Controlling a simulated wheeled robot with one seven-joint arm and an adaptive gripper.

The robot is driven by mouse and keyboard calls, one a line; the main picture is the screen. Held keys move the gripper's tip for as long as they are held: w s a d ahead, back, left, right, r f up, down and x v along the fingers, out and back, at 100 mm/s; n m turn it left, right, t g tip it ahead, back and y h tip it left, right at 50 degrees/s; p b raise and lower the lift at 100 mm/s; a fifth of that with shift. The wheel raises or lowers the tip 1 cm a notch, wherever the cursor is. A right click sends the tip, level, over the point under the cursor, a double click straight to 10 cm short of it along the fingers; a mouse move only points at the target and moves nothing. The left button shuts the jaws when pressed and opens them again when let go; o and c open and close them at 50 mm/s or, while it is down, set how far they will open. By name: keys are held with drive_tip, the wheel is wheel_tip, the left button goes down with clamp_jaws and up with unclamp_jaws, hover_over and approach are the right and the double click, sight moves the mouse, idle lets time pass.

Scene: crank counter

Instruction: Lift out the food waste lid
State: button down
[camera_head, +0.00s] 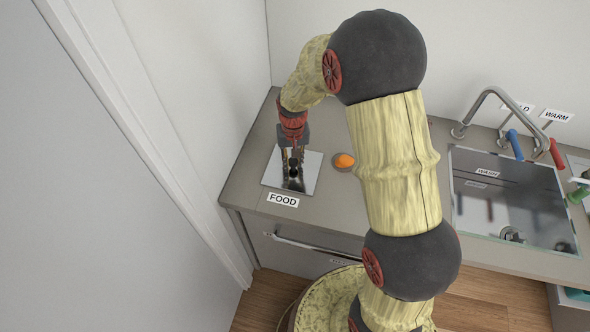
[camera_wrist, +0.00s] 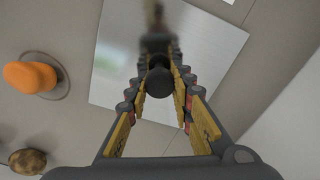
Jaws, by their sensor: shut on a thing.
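The food waste lid (camera_head: 312,181) is a shiny square metal plate on the grey counter, behind the label reading FOOD (camera_head: 283,199). In the wrist view the lid (camera_wrist: 205,45) fills the upper middle and mirrors my arm. A dark round knob (camera_wrist: 159,81) stands at its middle. My gripper (camera_head: 293,165) is above the lid, pointing down. In the wrist view my gripper (camera_wrist: 160,84) is shut on the knob, with its fingers on both sides of it. Whether the lid is raised off the counter cannot be told.
An orange item (camera_head: 343,160) lies close to the right of the lid; in the wrist view a brown roundish item (camera_wrist: 27,161) also shows. The sink (camera_head: 508,200) and tap (camera_head: 497,95) are further right. A white wall (camera_head: 200,80) stands close on the left.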

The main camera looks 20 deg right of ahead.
sight(293, 160)
drive_tip(key=shift+s+f+g+p, duration=0.3)
drive_tip(key=shift+s+f+p, duration=0.05)
drive_tip(key=shift+s+p, duration=0.35)
idle(0.6)
drive_tip(key=shift+w+r+p, duration=0.2)
drive_tip(key=shift+r+p, duration=0.2)
drive_tip(key=shift+r, duration=0.2)
drive_tip(key=shift+a+r+p, duration=0.1)
drive_tip(key=shift+r+p, duration=0.2)
drive_tip(key=shift+r, duration=0.3)
drive_tip(key=shift+w+r+p, duration=0.25)
drive_tip(key=shift+r+p, duration=0.45)
drive_tip(key=shift+r, duration=0.45)
